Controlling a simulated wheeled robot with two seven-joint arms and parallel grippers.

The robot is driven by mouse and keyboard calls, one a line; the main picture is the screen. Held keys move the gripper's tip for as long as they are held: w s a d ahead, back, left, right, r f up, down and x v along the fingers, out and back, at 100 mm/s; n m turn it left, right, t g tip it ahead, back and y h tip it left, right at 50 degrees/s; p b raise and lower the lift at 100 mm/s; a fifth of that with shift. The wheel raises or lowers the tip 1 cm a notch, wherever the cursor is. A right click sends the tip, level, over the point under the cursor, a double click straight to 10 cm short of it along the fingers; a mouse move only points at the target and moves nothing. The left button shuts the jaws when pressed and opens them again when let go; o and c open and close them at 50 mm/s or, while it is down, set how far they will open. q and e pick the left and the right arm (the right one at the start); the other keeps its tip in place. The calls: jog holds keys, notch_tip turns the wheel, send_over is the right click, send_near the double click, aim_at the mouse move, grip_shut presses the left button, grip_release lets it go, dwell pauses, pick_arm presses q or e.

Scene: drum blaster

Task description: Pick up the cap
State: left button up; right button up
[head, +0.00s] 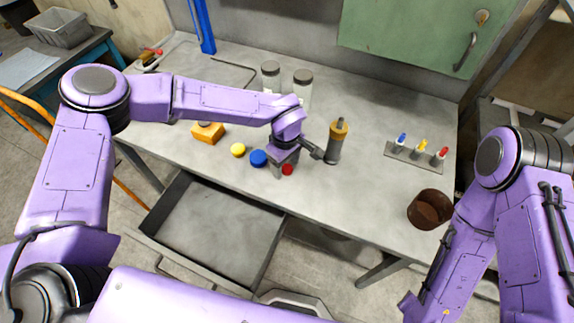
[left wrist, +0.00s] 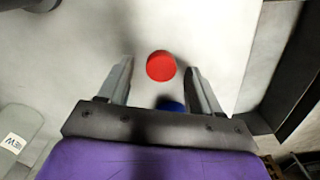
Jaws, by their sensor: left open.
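Three round caps lie in a row near the table's front edge: a yellow cap (head: 238,150), a blue cap (head: 258,158) and a red cap (head: 288,170). My left gripper (head: 283,164) is over the table beside the blue and red caps, pointing down. In the left wrist view its fingers (left wrist: 158,68) are spread, with the red cap (left wrist: 161,66) in the gap between their tips as seen from there. I cannot tell the height above it. The blue cap (left wrist: 171,105) is partly hidden by the gripper body. My right gripper is out of view.
A dark cylinder with an orange top (head: 335,140) stands right of my left gripper. Two jars (head: 270,76) stand behind. An orange block (head: 208,132) lies left, a marker rack (head: 418,153) and a brown bowl (head: 429,208) right. An open drawer (head: 215,225) juts out in front.

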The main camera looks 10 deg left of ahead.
pick_arm(q)
jog(key=c, duration=1.1)
